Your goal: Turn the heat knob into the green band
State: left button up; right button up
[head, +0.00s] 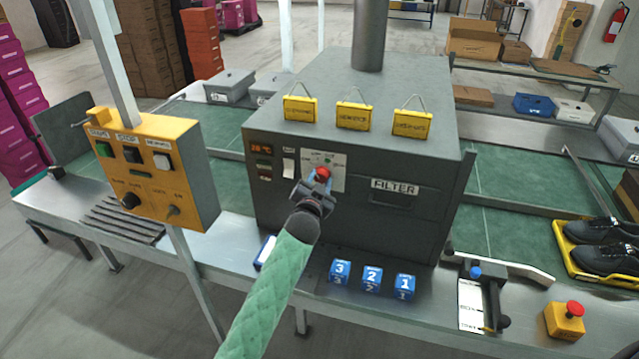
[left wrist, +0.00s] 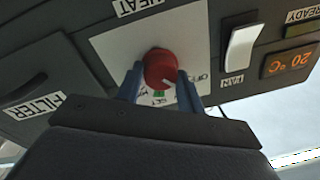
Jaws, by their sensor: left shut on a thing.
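The red heat knob (head: 323,173) sits on a white plate (head: 338,160) on the front of the grey heater box (head: 420,165). In the left wrist view the red knob (left wrist: 160,68) is between the two blue fingers of my left gripper (left wrist: 160,85), which is shut on it. A white pointer mark shows on the knob's lower right side, towards the "OFF" lettering. A small green patch (left wrist: 159,94) shows on the plate just below the knob; the rest of the band is hidden. My left gripper (head: 318,183) also shows in the head view. My right gripper is not in view.
A yellow control box (head: 150,170) stands left. Blue numbered blocks (head: 372,279), a lever and a red stop button (head: 574,309) are on the front ledge.

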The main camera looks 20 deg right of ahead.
pick_arm(q)
jog(key=m, duration=0.3)
jog(key=shift+f, duration=0.1)
jog(key=m, duration=0.3)
jog(key=shift+a+h+b, duration=0.1)
jog(key=shift+h+b, duration=0.2)
jog(key=shift+b, duration=0.05)
jog(key=m, duration=0.4)
jog(key=shift+m+h, duration=0.3)
jog(key=shift+m, duration=0.6)
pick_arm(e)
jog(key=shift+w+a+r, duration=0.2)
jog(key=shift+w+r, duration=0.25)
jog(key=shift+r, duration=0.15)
pick_arm(q)
jog(key=shift+m, duration=0.4)
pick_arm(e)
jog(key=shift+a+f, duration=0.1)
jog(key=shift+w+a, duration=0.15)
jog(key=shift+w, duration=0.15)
